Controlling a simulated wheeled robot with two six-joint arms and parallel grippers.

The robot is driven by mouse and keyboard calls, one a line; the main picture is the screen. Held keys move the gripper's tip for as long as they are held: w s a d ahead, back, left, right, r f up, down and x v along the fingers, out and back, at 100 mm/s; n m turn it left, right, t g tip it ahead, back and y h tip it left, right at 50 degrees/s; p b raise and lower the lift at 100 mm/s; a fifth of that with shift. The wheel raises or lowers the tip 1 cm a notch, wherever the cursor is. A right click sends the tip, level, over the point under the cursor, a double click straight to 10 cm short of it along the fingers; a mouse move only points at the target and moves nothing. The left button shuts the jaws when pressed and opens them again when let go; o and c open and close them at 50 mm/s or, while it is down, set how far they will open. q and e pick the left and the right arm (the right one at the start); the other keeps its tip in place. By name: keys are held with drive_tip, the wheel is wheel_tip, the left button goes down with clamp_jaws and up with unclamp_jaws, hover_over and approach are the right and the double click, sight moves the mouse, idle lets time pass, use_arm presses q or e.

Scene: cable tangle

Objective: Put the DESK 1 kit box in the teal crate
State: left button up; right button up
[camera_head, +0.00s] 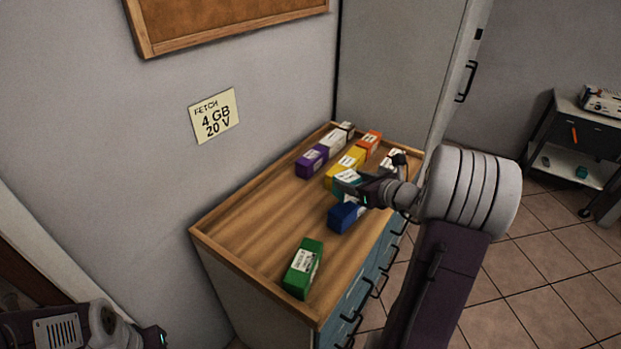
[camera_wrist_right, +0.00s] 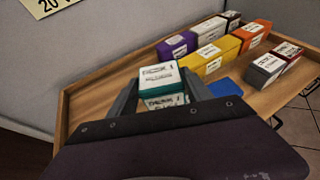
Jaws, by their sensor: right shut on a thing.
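My right gripper (camera_head: 362,190) is over the wooden dresser top and shut on a teal box with a white label. In the right wrist view the teal box (camera_wrist_right: 150,87) sits between the two fingers; its label is too small to read surely as DESK 1. In the head view the arm partly hides it. My left gripper (camera_head: 152,338) shows only in part at the lower left corner, and its jaws cannot be made out. I see no teal crate in either view.
On the dresser top (camera_head: 248,220) stand a blue box (camera_head: 343,217), a green box (camera_head: 303,268), and purple (camera_head: 312,161), yellow and orange boxes at the back. The left part is clear. A cart (camera_head: 560,140) stands at the far right. A wall note (camera_head: 214,116) reads "FETCH 4 GB 20 V".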

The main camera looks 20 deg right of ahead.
drive_tip(key=shift+w+r, duration=0.1)
drive_tip(key=shift+w, duration=0.1)
drive_tip(key=shift+s+r, duration=0.1)
drive_tip(key=shift+s, duration=0.15)
drive_tip(key=shift+w+a+f+b, duration=0.25)
drive_tip(key=shift+a+f, duration=0.2)
drive_tip(key=shift+a, duration=0.2)
drive_tip(key=shift+w+a+f+b, duration=0.25)
drive_tip(key=shift+a+f, duration=0.2)
drive_tip(key=shift+a, duration=0.15)
drive_tip(key=b, duration=0.1)
hover_over(312, 218)
wheel_tip(312, 218, down, 5)
wheel_tip(312, 218, down, 4)
drive_tip(key=shift+r+b, duration=0.1)
drive_tip(key=shift+b, duration=0.25)
drive_tip(key=shift+w, duration=0.1)
drive_tip(key=shift+f+b, duration=0.3)
drive_tip(key=o, duration=1.5)
drive_tip(key=shift+c, duration=0.2)
use_arm(q)
drive_tip(key=f, duration=0.2)
drive_tip(key=shift+s+f, duration=0.3)
